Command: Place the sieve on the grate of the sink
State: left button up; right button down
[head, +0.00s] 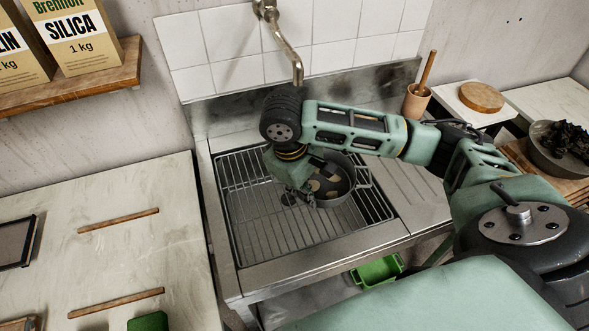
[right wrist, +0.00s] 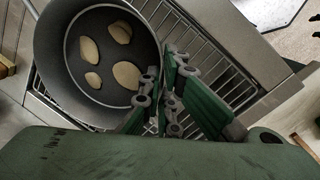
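The sieve (head: 342,188) is a round, dark grey pan-like vessel with a loop handle, over the metal grate (head: 250,215) of the sink. Several flat tan pieces lie in it, and it also fills the upper left of the right wrist view (right wrist: 62,68). My right gripper (head: 318,172) reaches down at its left side. In the wrist view its fingertips (right wrist: 163,75) come close together at the rim and appear shut on it. Whether the sieve's bottom touches the grate is hidden. My left gripper is not in view.
A curved tap (head: 290,50) hangs over the back of the sink. A pale table (head: 110,245) with wooden bars stands at left. A terracotta cup (head: 416,102), a wooden disc (head: 482,97) and a dark bowl (head: 560,150) stand at right. A green crate (head: 377,270) is below.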

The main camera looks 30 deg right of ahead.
jog(key=w+f, duration=0.1)
jog(key=w, duration=0.2)
jog(key=w+a+f, duration=0.1)
jog(key=w+f, duration=0.1)
jog(key=w+f+p, duration=0.1)
jog(key=w+f, duration=0.1)
jog(key=w, duration=0.1)
jog(key=shift+w+a, duration=0.3)
jog(key=shift+a, duration=0.05)
jog(key=shift+w+f, duration=0.2)
jog(key=shift+f, duration=0.25)
notch_tip(320, 180, down, 3)
jog(key=shift+f+p, duration=0.1)
jog(key=shift+p, duration=0.5)
jog(key=shift+f, duration=0.2)
jog(key=c, duration=2.5)
grip_release()
jog(key=shift+f, duration=0.15)
jog(key=o, duration=0.5)
